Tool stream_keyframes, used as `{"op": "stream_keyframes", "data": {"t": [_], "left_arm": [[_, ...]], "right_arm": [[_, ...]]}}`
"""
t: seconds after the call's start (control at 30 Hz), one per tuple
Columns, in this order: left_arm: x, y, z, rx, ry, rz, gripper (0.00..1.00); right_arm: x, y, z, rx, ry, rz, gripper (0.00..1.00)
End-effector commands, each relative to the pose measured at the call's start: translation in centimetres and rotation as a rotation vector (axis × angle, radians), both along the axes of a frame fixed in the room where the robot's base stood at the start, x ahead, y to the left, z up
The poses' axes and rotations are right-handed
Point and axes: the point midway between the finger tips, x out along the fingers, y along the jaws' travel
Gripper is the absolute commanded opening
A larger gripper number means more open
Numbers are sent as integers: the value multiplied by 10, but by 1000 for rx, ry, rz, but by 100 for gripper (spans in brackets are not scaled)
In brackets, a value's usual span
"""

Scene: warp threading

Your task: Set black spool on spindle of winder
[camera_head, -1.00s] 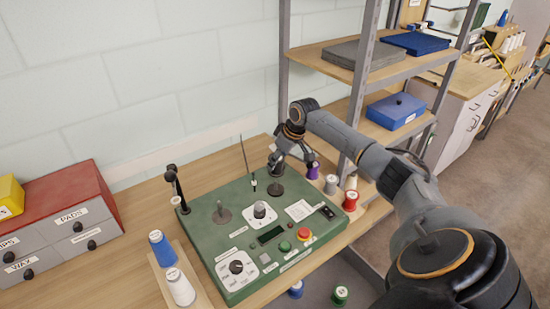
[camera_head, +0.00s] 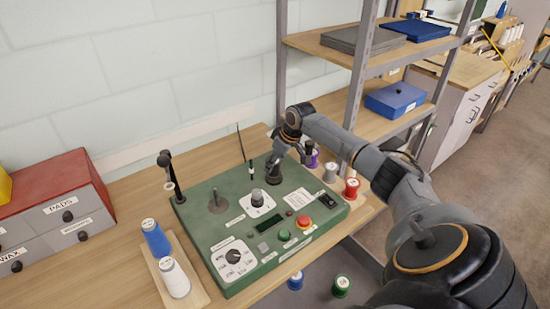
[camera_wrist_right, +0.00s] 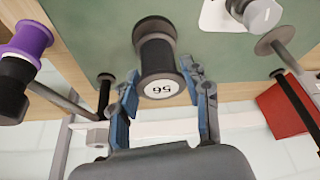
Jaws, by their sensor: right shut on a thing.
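The black spool (camera_wrist_right: 156,55) has a white end label and is held in my right gripper (camera_wrist_right: 163,88), between its two blue fingers, label end toward the wrist. In the head view the right gripper (camera_head: 284,156) holds the black spool (camera_head: 273,170) over the back right of the green winder (camera_head: 200,245). The far end of the spool is close to the panel; what is under it is hidden, and I cannot tell if it touches. A bare post with a round base (camera_head: 216,204) stands at the panel's left; it also shows in the wrist view (camera_wrist_right: 276,40). My left gripper is out of view.
A purple spool (camera_wrist_right: 30,38) stands close by, with a red spool (camera_head: 351,188) and others beside the winder. A blue spool (camera_head: 155,240) and a white spool (camera_head: 175,279) stand at left. The shelf rack (camera_head: 352,110) rises behind my arm. A red-topped drawer cabinet (camera_head: 55,195) is at far left.

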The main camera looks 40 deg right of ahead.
Motion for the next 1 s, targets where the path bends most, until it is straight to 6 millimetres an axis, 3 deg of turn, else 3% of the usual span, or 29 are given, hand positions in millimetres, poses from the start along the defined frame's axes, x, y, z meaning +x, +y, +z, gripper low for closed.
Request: {"op": "stream_keyframes", "data": {"t": [1.0], "left_arm": [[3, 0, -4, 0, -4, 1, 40]], "right_arm": [[0, 0, -13, 0, 0, -1, 16]]}}
